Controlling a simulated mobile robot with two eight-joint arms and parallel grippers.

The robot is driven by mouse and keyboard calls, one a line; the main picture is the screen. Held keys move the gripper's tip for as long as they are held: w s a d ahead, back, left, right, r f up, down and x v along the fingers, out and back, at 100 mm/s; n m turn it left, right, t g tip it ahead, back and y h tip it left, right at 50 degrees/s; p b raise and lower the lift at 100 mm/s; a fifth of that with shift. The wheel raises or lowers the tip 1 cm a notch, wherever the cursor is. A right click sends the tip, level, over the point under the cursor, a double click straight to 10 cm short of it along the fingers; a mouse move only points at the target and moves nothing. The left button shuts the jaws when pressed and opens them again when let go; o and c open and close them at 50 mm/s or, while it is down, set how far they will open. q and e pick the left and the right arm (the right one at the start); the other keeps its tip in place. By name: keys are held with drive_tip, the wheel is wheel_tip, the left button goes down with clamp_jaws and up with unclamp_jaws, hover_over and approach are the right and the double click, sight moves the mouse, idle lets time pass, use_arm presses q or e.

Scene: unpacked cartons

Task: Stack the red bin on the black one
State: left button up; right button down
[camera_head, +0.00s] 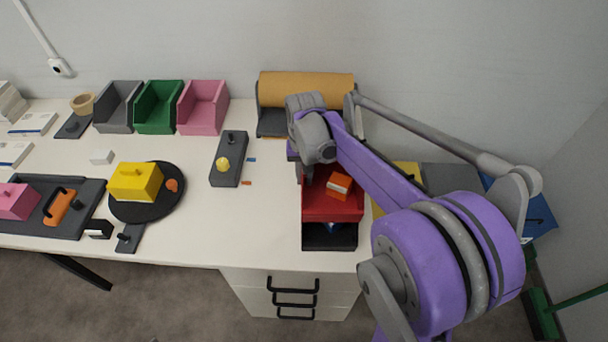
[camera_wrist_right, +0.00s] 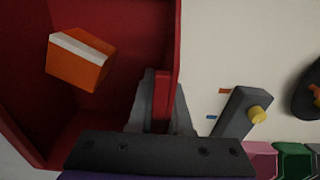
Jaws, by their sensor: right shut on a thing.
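The red bin (camera_head: 346,212) is at the right part of the table, with an orange and white block (camera_head: 339,185) inside it. The black bin (camera_head: 318,241) shows below the red bin's front edge, with something blue partly visible in it. The red bin overlaps the black one from above; I cannot tell whether it rests on it or hangs just over it. My right gripper (camera_head: 304,172) is shut on the red bin's left wall. In the right wrist view the fingers (camera_wrist_right: 161,103) pinch that red wall, with the block (camera_wrist_right: 80,62) inside. My left gripper is out of view.
Grey, green and pink bins (camera_head: 203,107) stand at the back. A dark block with a yellow knob (camera_head: 228,158) lies left of the red bin. A yellow block (camera_head: 136,182) sits on a round black plate. An orange roll (camera_head: 306,86) is behind.

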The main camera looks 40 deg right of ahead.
drive_tip(key=shift+f, duration=0.2)
drive_tip(key=c, duration=1.3)
unclamp_jaws()
drive_tip(key=o, duration=0.5)
drive_tip(key=shift+o, duration=0.2)
wheel_tip(320, 180, up, 11)
drive_tip(key=shift+f+p, duration=0.1)
drive_tip(key=shift+p, duration=0.2)
